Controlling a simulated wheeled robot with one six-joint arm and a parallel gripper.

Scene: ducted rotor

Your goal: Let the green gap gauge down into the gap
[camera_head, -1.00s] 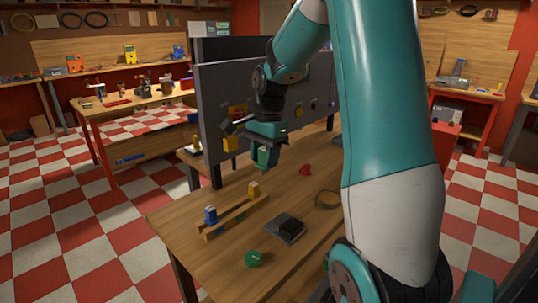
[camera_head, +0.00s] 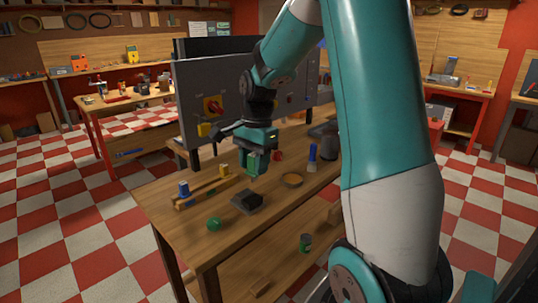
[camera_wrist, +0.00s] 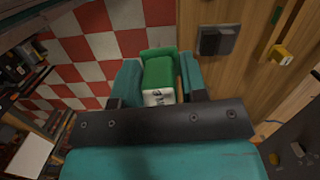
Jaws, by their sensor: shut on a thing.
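The green gap gauge (camera_head: 251,164) is a small green block. In the wrist view the gauge (camera_wrist: 158,75) sits between the two fingers, with a pale marked face toward the camera. My gripper (camera_head: 258,167) is shut on it and holds it above the wooden bench, in front of the grey panel. The fingers also show in the wrist view (camera_wrist: 160,82). I cannot make out which opening is the gap. The lower end of the gauge is partly hidden by the fingers.
On the bench (camera_head: 200,248) are a dark block on a grey plate (camera_head: 248,202), a wooden rack (camera_head: 205,193) with blue and yellow pieces, a green round piece (camera_head: 214,224) and a tan ring (camera_head: 292,181). The upright grey panel (camera_head: 190,105) stands behind my gripper.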

